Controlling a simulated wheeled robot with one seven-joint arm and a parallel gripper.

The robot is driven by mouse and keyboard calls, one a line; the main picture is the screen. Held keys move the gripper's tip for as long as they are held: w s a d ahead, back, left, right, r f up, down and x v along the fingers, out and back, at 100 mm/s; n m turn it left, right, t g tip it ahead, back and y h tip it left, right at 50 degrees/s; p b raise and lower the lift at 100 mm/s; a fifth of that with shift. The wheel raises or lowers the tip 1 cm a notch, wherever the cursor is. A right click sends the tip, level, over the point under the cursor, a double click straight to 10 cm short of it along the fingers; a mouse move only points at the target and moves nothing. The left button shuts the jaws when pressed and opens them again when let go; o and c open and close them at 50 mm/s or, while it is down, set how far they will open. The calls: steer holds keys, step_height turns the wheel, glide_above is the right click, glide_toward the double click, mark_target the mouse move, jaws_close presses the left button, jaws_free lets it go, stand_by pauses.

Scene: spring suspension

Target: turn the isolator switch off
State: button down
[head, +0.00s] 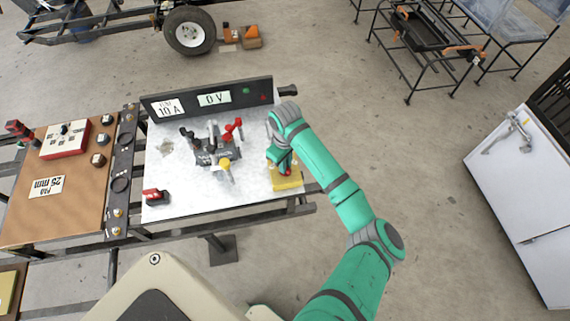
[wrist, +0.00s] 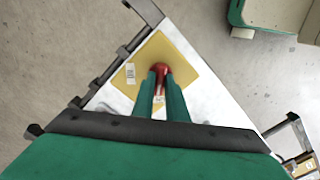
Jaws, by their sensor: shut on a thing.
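The isolator switch has a square yellow base (head: 287,183) on the right side of the white board, with a red handle on top. In the wrist view the yellow base (wrist: 187,57) lies under my fingers, with a white label on its left part. The red handle (wrist: 160,68) sits between my fingertips. My gripper (wrist: 160,82) is shut on the red handle, pointing down at it. In the head view my gripper (head: 284,163) and arm hide part of the switch. I cannot read the handle's on or off marking.
A dark panel (head: 205,100) with "10 A" and "0 V" labels stands along the board's back edge. A dark device (head: 215,152) with black, red and yellow parts is left of the switch. A small red item (head: 155,196) lies at the board's front left.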

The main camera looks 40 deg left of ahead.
steer(key=shift+n, duration=0.9)
steer(key=c, duration=1.8)
jaws_free()
steer(key=shift+o, duration=0.2)
step_height(320, 180, up, 11)
steer(key=shift+f, duration=0.15)
